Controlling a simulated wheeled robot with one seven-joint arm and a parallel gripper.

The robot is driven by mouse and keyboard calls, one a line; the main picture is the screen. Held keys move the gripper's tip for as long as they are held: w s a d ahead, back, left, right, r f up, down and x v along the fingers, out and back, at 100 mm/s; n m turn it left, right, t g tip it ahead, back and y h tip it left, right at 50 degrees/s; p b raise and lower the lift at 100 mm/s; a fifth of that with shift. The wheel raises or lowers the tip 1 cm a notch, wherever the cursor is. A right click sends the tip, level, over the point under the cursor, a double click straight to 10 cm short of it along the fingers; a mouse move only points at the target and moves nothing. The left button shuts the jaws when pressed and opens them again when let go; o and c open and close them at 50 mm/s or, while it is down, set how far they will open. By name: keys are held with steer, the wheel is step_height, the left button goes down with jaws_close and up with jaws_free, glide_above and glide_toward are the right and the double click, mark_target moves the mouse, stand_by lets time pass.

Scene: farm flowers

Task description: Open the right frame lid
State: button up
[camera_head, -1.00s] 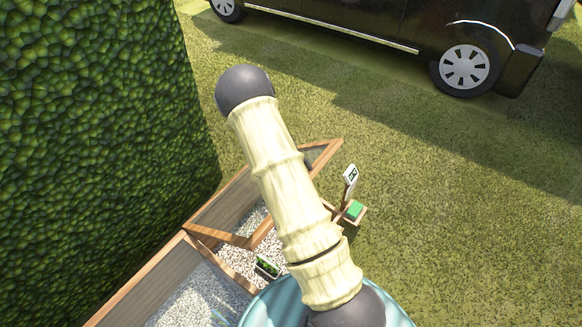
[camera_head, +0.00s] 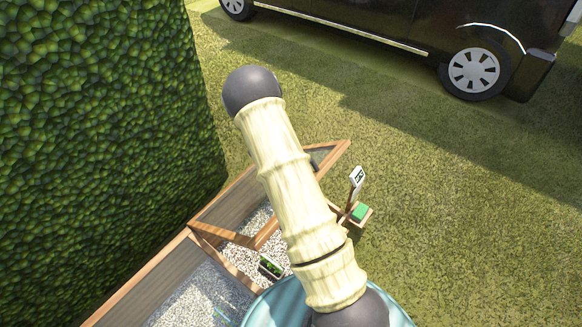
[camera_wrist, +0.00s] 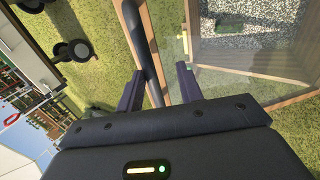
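The right frame lid (camera_head: 333,152) is a wood-rimmed clear pane in the head view. It stands tilted up from its wooden frame, with gravel visible below it. My arm hides its middle. In the wrist view the lid's wooden rim (camera_wrist: 150,40) and a dark bar along it (camera_wrist: 137,30) run between my fingers, with the clear pane to the right. My gripper (camera_wrist: 158,85) is open, with one finger on each side of the rim. I cannot tell whether either finger touches it. My gripper is hidden in the head view.
A sign (camera_head: 357,177) and a green block on a wooden post (camera_head: 361,212) stand right of the frame. A small planter (camera_head: 270,267) sits on the gravel. A hedge (camera_head: 100,120) rises at left. Grass (camera_head: 450,220) is clear at right; a black van (camera_head: 400,30) stands beyond.

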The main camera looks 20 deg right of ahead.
steer(key=shift+d, duration=0.1)
steer(key=p+v, duration=0.2)
steer(key=v, duration=1.5)
steer(key=shift+r, duration=0.2)
steer(key=shift+w, duration=0.1)
steer(key=s+a+r+n+t+y, duration=0.1)
steer(key=s+a+n+t, duration=0.25)
steer(key=s, duration=0.55)
steer(key=s+a+r+n+t+y, duration=0.1)
steer(key=s+a+n+t, duration=0.1)
steer(key=s+n, duration=0.5)
steer(key=s+a+r+n+t+y, duration=0.1)
steer(key=s+a+n+t, duration=0.15)
steer(key=s, duration=0.75)
step_height(320, 180, up, 19)
steer(key=p, duration=1.9)
steer(key=shift+m+p, duration=0.35)
steer(key=shift+m, duration=0.05)
